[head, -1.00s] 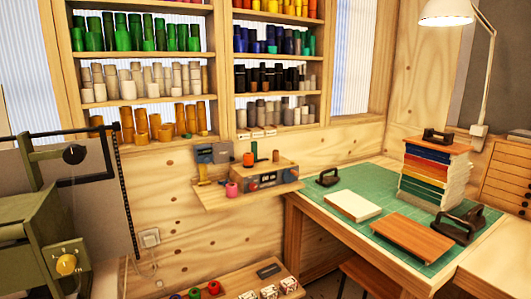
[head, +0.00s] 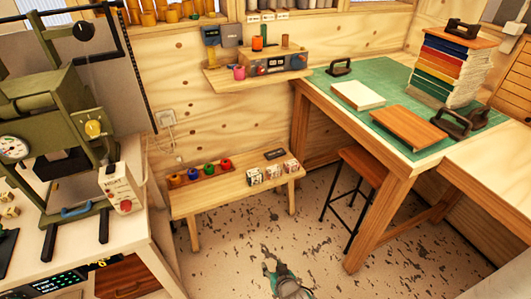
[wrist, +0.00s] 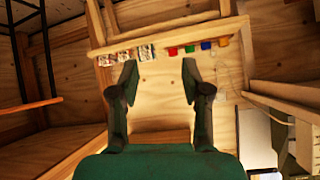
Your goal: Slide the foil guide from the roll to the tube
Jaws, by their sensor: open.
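I cannot pick out the foil guide or the tube for certain. Several small coloured rolls sit on the low wooden bench (head: 235,197), among them a red roll (head: 226,163), a green roll (head: 209,168) and a blue roll (head: 193,173). In the wrist view, the red roll (wrist: 172,51) and the blue roll (wrist: 206,45) show beyond my fingertips. An orange roll (head: 257,44) and a pink roll (head: 239,73) are on the wall shelf. My gripper (wrist: 159,78) is open and empty, apart from the bench. In the head view it is at the bottom middle.
A green press (head: 45,115) stands at the left on a pale table. Several printed boxes (head: 272,172) stand on the bench's right part. A stool (head: 362,168) and a table with a green mat (head: 388,100) are at the right. Open floor (head: 330,245) lies before the bench.

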